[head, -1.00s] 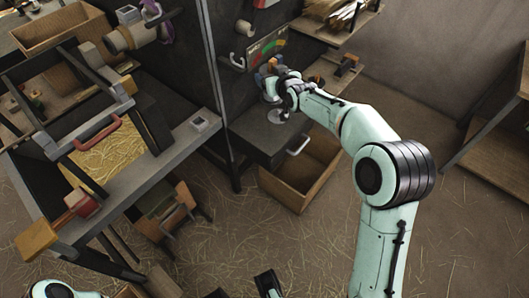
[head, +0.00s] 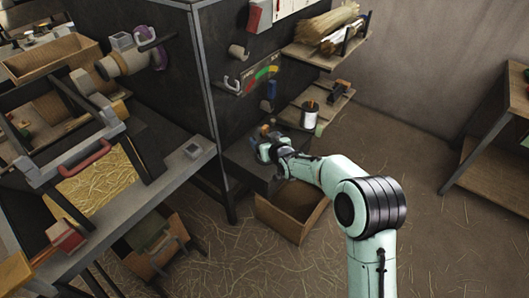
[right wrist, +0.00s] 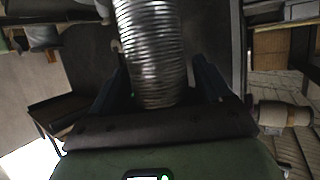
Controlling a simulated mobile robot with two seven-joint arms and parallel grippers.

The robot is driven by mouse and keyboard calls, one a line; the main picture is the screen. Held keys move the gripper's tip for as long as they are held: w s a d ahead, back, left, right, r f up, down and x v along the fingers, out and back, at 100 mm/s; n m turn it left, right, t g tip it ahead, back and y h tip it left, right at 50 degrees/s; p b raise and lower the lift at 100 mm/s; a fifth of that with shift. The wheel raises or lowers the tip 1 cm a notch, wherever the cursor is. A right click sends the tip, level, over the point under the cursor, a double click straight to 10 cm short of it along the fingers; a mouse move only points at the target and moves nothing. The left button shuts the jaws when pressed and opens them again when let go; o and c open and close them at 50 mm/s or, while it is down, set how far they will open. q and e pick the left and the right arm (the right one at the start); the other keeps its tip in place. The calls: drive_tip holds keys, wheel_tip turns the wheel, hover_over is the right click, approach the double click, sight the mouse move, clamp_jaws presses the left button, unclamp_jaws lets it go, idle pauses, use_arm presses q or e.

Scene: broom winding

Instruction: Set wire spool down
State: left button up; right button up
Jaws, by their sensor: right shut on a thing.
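The wire spool (right wrist: 152,55) is a silvery, ribbed coil in the right wrist view. It stands between the two dark fingers of my right gripper (right wrist: 160,92), which is shut on it. In the head view my right gripper (head: 266,146) is over the dark cabinet top (head: 238,161), against the dark wall panel. There the gripper mostly hides the spool, and I cannot tell whether the spool touches the top. My left gripper is not in view.
An open wooden drawer (head: 297,208) is below the cabinet top. Small wall shelves hold a can (head: 310,114) and straw bundles (head: 325,25). A winding bench (head: 125,207) stands at left. A wooden table (head: 500,165) is at right, with open straw-strewn floor between.

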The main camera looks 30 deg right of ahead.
drive_tip(key=shift+f+b, duration=0.5)
drive_tip(key=shift+f, duration=2)
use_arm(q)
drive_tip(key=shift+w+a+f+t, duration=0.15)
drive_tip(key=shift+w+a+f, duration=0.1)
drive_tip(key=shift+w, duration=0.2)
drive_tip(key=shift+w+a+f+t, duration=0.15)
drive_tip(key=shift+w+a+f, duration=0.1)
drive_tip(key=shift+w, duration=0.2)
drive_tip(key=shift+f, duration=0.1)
